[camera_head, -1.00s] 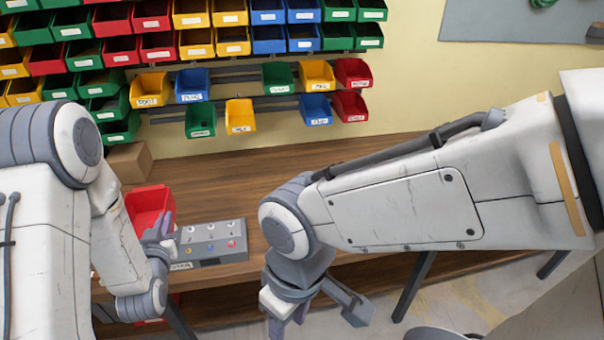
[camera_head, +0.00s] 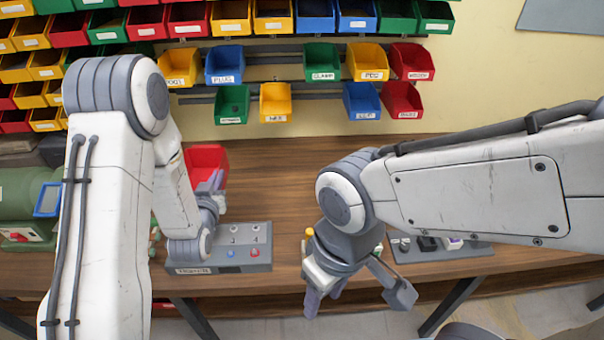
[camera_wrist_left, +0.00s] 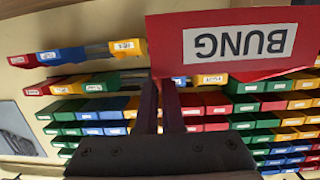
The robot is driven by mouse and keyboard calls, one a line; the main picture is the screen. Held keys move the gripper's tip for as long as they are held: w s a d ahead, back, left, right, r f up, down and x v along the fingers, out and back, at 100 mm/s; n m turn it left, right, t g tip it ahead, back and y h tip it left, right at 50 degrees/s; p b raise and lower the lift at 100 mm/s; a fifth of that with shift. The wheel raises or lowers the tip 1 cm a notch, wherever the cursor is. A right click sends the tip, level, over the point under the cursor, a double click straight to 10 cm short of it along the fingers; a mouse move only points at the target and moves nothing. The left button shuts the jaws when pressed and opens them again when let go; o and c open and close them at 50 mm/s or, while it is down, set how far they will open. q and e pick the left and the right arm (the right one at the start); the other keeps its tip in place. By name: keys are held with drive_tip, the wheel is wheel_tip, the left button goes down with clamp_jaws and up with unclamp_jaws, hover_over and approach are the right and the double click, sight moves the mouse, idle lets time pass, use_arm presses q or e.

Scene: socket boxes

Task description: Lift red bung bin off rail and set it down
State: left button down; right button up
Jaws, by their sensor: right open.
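The red bung bin (camera_head: 205,160) is off the rail, in front of the wall and over the back left of the wooden table (camera_head: 285,180). In the left wrist view its white BUNG label (camera_wrist_left: 240,42) shows upside down. My left gripper (camera_head: 214,185) is shut on the bin at its front edge; the narrow fingers (camera_wrist_left: 160,95) are close together in the wrist view. I cannot tell whether the bin's underside touches the table. My right gripper (camera_head: 357,296) is open and empty near the table's front edge.
A grey tester box (camera_head: 225,253) with buttons stands just in front of the bin. Several coloured bins hang on the wall rail (camera_head: 290,55) behind. A green machine (camera_head: 25,205) is at the left, and a dark tray (camera_head: 440,248) is at the right. The table's middle is clear.

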use_arm(q)
drive_tip(key=w+d+f+m+h+b, duration=0.1)
drive_tip(key=w+d+f+h+b, duration=0.1)
drive_tip(key=w+d+f+b, duration=0.35)
drive_tip(key=w+d+f+m+g+h+b, duration=0.1)
drive_tip(key=w+d+f+m+h+b, duration=0.15)
drive_tip(key=d, duration=0.65)
drive_tip(key=w+d+f+m+h+b, duration=0.1)
drive_tip(key=w+d+f+b, duration=0.25)
drive_tip(key=d, duration=0.35)
drive_tip(key=shift+s+a+f+b, duration=0.1)
drive_tip(key=shift+f+b, duration=0.95)
drive_tip(key=shift+f, duration=0.4)
drive_tip(key=shift+s+a+f+b, duration=0.1)
drive_tip(key=shift+f+b, duration=0.9)
drive_tip(key=shift+f, duration=0.45)
